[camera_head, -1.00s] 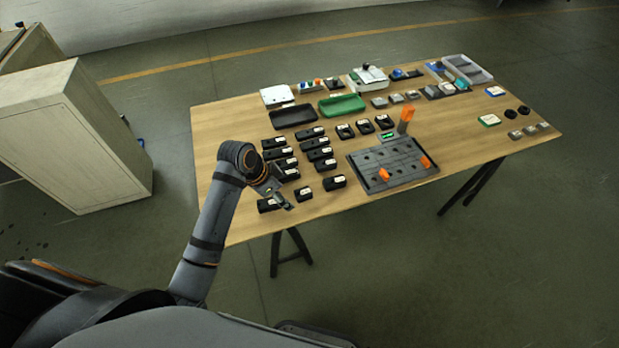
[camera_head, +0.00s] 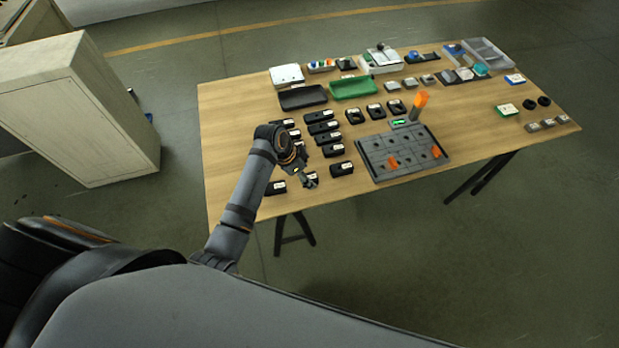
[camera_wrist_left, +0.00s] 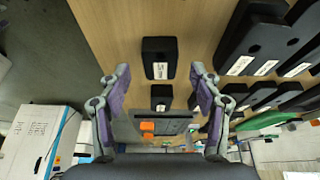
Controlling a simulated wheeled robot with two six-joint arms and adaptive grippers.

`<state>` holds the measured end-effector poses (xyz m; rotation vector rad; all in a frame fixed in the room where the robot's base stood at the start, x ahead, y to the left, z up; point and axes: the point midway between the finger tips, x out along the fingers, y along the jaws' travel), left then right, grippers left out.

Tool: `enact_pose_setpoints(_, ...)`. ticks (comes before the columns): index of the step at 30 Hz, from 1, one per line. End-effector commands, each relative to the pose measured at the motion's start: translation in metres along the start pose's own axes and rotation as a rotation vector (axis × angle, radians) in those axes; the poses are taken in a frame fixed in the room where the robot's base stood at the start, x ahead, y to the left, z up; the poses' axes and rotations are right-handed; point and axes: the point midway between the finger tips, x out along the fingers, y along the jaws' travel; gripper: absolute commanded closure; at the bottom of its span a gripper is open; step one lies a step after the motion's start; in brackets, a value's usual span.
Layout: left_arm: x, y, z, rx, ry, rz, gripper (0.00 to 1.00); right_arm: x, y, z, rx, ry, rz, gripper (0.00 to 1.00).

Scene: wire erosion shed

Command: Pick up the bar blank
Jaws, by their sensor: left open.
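Several black blocks with white labels stand in rows on the left half of the table; the labels are too small to read, so I cannot tell which is the bar blank. My left gripper (camera_head: 304,179) is open and empty at the near row, over or beside a small black block (camera_head: 312,182) that it partly hides. Another black block (camera_head: 276,188) lies just left of it. In the left wrist view, the open fingers (camera_wrist_left: 160,92) have a labelled black block (camera_wrist_left: 159,50) ahead, lined up with the gap, and a smaller one (camera_wrist_left: 161,91) between them in the picture. My right gripper is not in view.
The wooden table (camera_head: 235,120) also holds a grey plate (camera_head: 400,155) with orange pieces, a black tray (camera_head: 303,98), a green tray (camera_head: 352,87) and a grey bin (camera_head: 487,55). More black blocks (camera_wrist_left: 262,45) stand close on the right in the wrist view. A cabinet (camera_head: 85,110) stands left.

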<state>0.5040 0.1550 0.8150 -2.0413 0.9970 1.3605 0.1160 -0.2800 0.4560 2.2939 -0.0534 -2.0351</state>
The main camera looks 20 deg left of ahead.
Motion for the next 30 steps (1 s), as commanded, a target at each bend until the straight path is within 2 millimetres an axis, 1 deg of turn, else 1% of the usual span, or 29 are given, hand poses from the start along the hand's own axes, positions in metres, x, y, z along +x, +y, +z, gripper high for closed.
enact_pose_setpoints(1,0.008,0.001,0.001,-0.002,-0.001,0.002,0.36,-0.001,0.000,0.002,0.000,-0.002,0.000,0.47)
enact_pose_setpoints(4,0.017,0.001,0.001,-0.001,0.000,0.001,0.36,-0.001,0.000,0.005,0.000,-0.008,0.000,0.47)
enact_pose_setpoints(11,0.019,0.001,0.001,-0.001,0.000,0.000,0.36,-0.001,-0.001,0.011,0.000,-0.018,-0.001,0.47)
enact_pose_setpoints(25,0.018,0.001,0.001,-0.001,-0.001,0.000,1.00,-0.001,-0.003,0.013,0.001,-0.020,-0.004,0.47)
enact_pose_setpoints(30,0.018,0.000,0.000,-0.001,0.001,-0.001,1.00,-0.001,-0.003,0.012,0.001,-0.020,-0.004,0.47)
